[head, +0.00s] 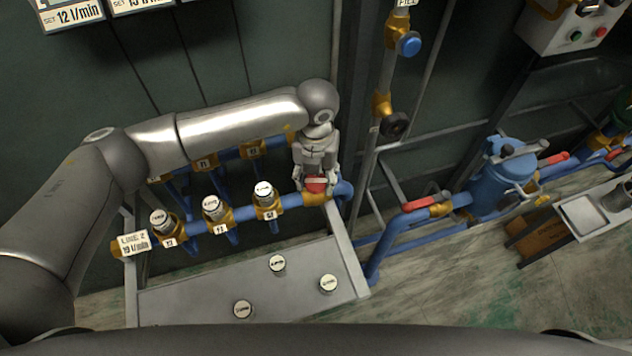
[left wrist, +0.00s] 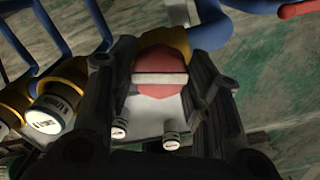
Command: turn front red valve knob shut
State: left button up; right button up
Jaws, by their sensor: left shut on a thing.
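The front red valve knob (head: 316,185) sits on a brass fitting at the right end of the front blue pipe. In the left wrist view the red knob (left wrist: 160,77) shows a pale bar across its face, between my fingers. My left gripper (head: 315,178) comes down on the knob from above and is shut on it. In the left wrist view the left gripper's fingers (left wrist: 165,95) stand on both sides of the knob. The fingers hide part of the knob in the head view. My right gripper is not in view.
Several white-capped valves (head: 211,206) stand on the front pipe left of the knob. Loose caps lie on the grey tray (head: 190,300) below. A tag (head: 134,243) reads line 2, 19 l/min. A blue filter vessel (head: 503,180) and red-handled valve (head: 421,203) stand to the right.

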aim_at(317, 180)
pick_arm(q)
jog(key=m+b, duration=0.4)
jog(key=b, duration=0.2)
jog(key=m+b, duration=0.5)
jog(key=b, duration=0.1)
jog(key=shift+d+f, duration=0.1)
jog(key=shift+f, duration=0.1)
jog(key=shift+r+m+b, duration=0.25)
jog(key=shift+m+b, duration=1.05)
jog(key=shift+b, duration=0.05)
jog(key=o, duration=1)
notch_tip(317, 180, up, 12)
